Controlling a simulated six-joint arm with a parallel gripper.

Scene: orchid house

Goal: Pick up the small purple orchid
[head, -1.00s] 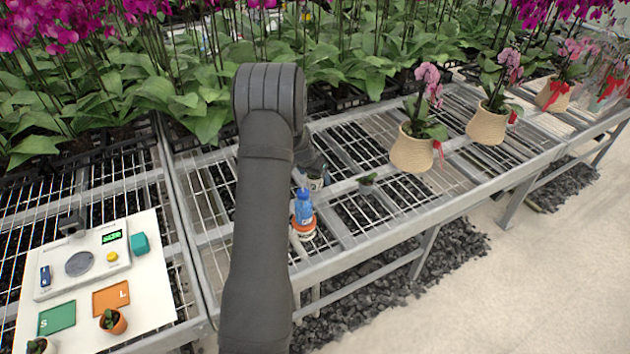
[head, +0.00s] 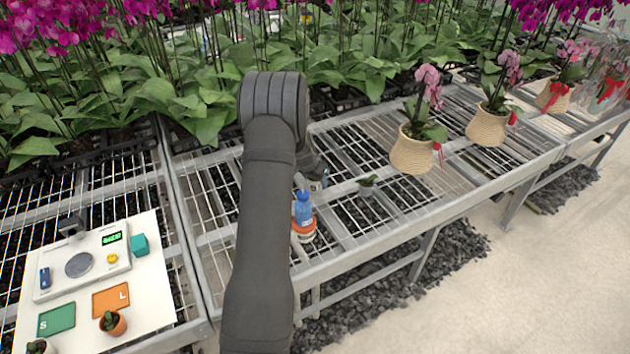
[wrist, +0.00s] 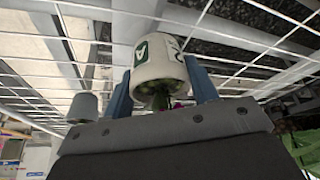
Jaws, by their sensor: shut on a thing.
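The small purple orchid (wrist: 160,58) stands in a white pot with a green label. In the wrist view it sits between the two blue fingers of my gripper (wrist: 160,84), which is shut on the pot. Dark green leaves and a trace of purple show at the pot's lower edge in that view; most of the plant is hidden behind my gripper body. In the head view my arm covers most of the gripper, and its wrist shows just behind the blue bottle (head: 303,207).
A small potted seedling (head: 367,186) stands right of my wrist; a grey pot (wrist: 83,107) shows in the wrist view. Basket orchids (head: 411,152) stand further right. A white board (head: 150,290) with a scale, a green S pad (head: 57,319) and an orange L pad (head: 110,299) lies left.

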